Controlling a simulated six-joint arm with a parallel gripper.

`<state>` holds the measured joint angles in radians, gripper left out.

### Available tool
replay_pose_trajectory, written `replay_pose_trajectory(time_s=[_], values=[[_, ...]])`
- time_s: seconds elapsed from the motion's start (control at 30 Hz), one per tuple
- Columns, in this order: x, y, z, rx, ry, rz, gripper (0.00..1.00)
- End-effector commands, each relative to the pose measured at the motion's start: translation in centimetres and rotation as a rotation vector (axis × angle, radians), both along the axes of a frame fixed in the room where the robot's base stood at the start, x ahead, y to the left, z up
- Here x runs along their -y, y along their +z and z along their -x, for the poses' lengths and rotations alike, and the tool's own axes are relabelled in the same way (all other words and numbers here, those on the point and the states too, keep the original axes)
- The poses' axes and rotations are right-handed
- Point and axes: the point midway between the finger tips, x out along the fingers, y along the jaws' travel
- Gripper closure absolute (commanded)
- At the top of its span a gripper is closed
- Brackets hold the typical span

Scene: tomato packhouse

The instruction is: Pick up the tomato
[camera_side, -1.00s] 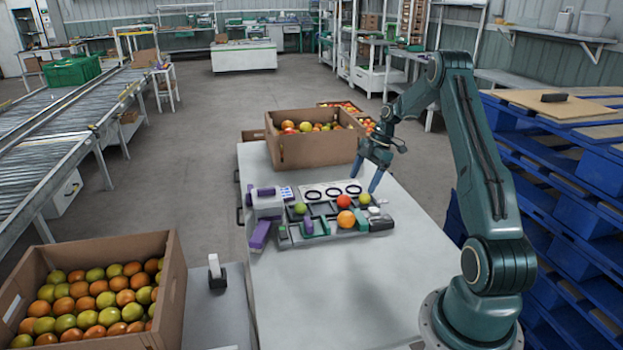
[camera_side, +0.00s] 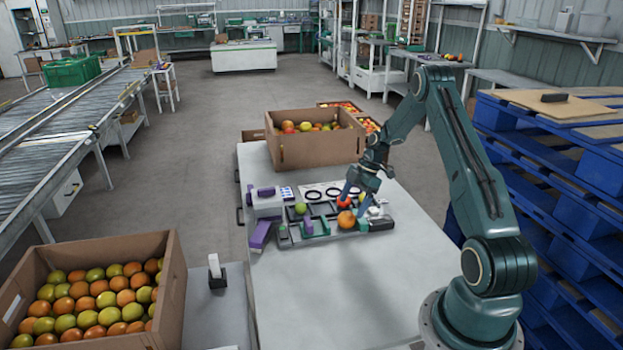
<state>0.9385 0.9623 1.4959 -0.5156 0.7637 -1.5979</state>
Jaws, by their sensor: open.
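On the tray (camera_side: 290,240) of the work table sit a red tomato (camera_side: 343,206), an orange tomato (camera_side: 346,220) and a green tomato (camera_side: 301,208). My gripper (camera_side: 353,205) is open and low over the right part of the tray. One finger reaches down at the red tomato and covers part of it; the other comes down just right of the orange tomato. I cannot tell whether either finger touches a tomato. A yellow-green tomato at the right is mostly hidden behind my gripper.
A cardboard box (camera_side: 290,152) of tomatoes stands at the table's far end. A purple-and-white device (camera_side: 266,203) is left of the tray. A fuller box (camera_side: 175,290) stands at front left. Blue pallets (camera_side: 560,215) are close on the right. The table's near surface (camera_side: 340,300) is clear.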

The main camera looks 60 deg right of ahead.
Motion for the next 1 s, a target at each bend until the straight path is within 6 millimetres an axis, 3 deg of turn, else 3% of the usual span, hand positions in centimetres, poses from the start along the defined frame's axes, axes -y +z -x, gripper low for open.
replay_pose_trajectory(time_s=[0.5, 1.0], values=[[-1.5, -4.4, -0.9, -0.001, 0.001, -0.002, 0.21], [-1.6, -4.8, -1.0, 0.0, 0.0, 0.0, 0.21]])
